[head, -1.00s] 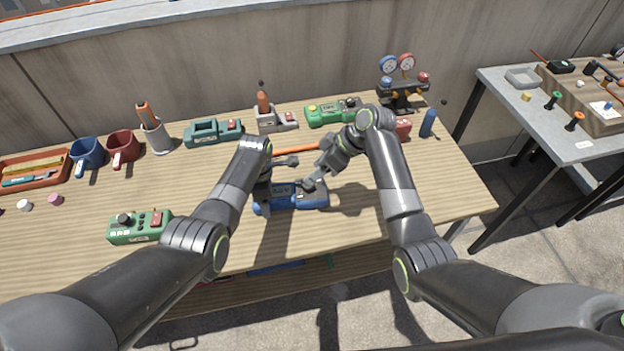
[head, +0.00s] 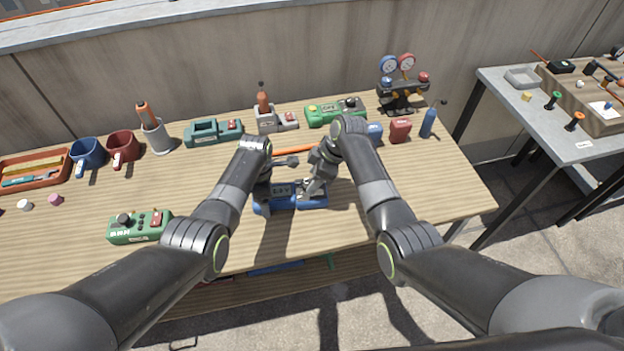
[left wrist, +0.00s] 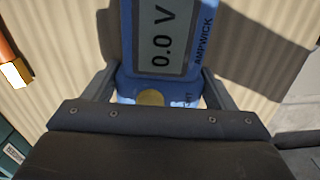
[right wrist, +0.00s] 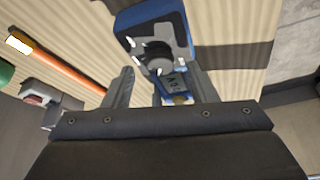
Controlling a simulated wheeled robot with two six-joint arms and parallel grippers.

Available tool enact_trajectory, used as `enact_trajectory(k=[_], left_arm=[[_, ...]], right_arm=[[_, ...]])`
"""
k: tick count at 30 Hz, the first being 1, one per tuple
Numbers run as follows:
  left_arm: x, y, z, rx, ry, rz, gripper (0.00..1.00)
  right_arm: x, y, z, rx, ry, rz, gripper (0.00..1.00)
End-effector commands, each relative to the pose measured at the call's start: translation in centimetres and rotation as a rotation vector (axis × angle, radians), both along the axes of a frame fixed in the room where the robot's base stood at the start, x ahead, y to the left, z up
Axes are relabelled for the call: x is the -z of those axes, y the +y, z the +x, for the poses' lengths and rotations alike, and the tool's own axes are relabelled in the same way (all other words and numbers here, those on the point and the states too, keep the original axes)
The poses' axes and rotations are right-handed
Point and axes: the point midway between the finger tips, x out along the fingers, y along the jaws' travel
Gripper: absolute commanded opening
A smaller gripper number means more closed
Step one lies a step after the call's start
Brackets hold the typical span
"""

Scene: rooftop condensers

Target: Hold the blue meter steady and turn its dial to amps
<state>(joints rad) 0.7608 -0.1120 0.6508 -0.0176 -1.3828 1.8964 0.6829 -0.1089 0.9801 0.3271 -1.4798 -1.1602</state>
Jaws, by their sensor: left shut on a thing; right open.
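The blue meter (head: 283,205) lies on the wooden table near its front edge. In the left wrist view its screen (left wrist: 164,36) reads 0.0 V. My left gripper (head: 265,205) is shut on the meter's left end, one finger along each side. My right gripper (head: 316,190) is open and points down over the meter's right end. In the right wrist view the dark round dial (right wrist: 160,55) on its grey plate shows just beyond the open fingertips. I cannot tell whether they touch it. The dial is hidden by my gripper in the head view.
An orange rod (head: 295,149) lies behind the meter. A green box with knobs (head: 139,227) sits to the left. Other coloured devices, mugs (head: 122,148) and a gauge stand (head: 402,92) line the back. The table right of the meter is clear.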

Motion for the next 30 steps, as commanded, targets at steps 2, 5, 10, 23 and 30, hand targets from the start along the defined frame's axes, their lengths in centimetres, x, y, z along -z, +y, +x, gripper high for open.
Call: enact_trajectory(k=[2, 5, 10, 23, 30], left_arm=[[0.0, 0.0, 0.0, 0.0, -0.001, -0.001, 0.41], [0.0, 0.0, 0.0, 0.0, -0.001, -0.001, 0.41], [0.0, 0.0, 0.0, 0.0, -0.001, -0.001, 0.41], [0.0, 0.0, 0.0, 0.001, -0.001, -0.001, 0.41], [0.0, 0.0, 0.0, 0.001, -0.001, -0.001, 0.41]], right_arm=[[0.7, 0.3, 0.1, -0.001, 0.001, 0.0, 0.52], [1.3, 0.5, 0.1, -0.001, 0.0, 0.0, 0.52], [1.7, 0.7, 0.2, 0.0, -0.002, 0.0, 0.52], [1.7, 0.7, 0.1, -0.001, -0.001, 0.0, 0.27], [1.7, 0.7, 0.1, 0.002, -0.001, 0.0, 0.07]])
